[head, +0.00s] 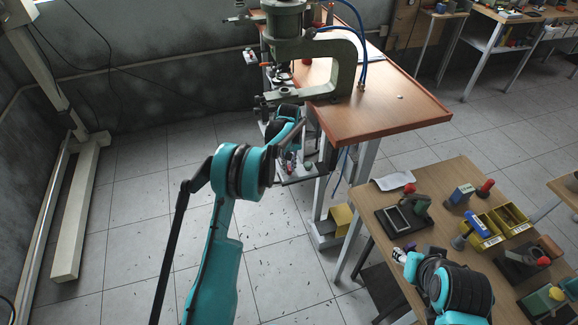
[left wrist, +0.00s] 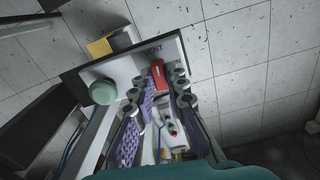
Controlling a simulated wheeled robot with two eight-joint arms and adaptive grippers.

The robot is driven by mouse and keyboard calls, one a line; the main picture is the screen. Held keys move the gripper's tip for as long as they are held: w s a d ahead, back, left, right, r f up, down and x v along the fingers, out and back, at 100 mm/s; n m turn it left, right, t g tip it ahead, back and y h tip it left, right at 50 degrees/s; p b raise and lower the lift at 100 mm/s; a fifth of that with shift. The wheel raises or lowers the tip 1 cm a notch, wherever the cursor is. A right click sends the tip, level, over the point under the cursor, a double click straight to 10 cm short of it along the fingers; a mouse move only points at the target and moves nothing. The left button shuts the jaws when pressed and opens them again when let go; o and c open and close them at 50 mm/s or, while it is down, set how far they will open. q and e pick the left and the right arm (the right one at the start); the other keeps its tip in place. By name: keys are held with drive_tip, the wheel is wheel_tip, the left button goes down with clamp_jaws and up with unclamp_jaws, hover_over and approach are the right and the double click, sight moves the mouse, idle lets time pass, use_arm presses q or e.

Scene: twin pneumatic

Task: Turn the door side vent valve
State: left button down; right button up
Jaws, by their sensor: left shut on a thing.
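The vent valve's red handle (left wrist: 158,75) shows in the left wrist view, just below the word VENT on a pale panel (left wrist: 155,52). My left gripper (left wrist: 158,92) has its purple-padded fingers on both sides of the handle and is shut on it. In the head view my left arm reaches to the side of the press table, and its wrist covers most of the valve panel.
A round green knob or button (left wrist: 103,92) and a yellow block (left wrist: 99,48) are near the valve. The press (head: 345,72) stands on the wooden table (head: 395,107). The small table (head: 370,210) holds fixtures and yellow bins (head: 508,218).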

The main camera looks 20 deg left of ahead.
sight(289, 168)
use_arm(q)
drive_tip(key=shift+n, duration=0.6)
drive_tip(key=c, duration=1.5)
unclamp_jaws()
drive_tip(key=shift+c, duration=0.2)
drive_tip(key=shift+r, duration=0.1)
wheel_tip(289, 168, up, 12)
